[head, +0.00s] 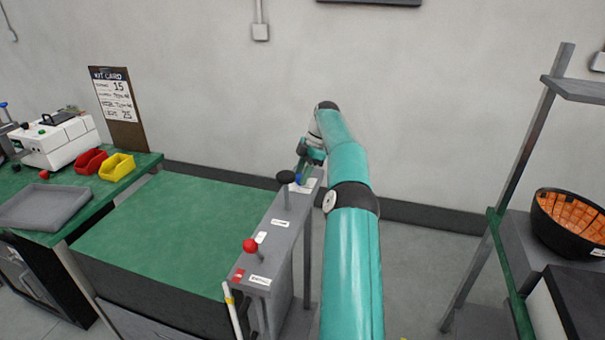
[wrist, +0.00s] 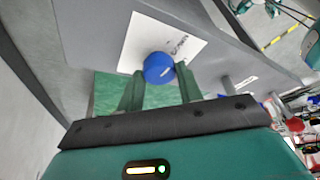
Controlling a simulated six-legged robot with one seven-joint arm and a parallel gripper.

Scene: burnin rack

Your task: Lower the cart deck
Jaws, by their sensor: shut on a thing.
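The cart deck (head: 170,235) is a wide green top at the left of the head view. A grey control panel (head: 275,232) runs along its right side. A round blue knob (wrist: 158,68) stands at the panel's far end in front of a white label; a bit of it shows in the head view (head: 298,179). My gripper (wrist: 161,82) is shut on the blue knob, one green finger on each side. The head view shows the gripper (head: 309,160) at the panel's far end, its fingertips partly hidden.
A bench with red (head: 90,161) and yellow (head: 117,167) bins is at left. A rack with a black bowl (head: 570,226) is at right. Floor is clear between panel and rack.

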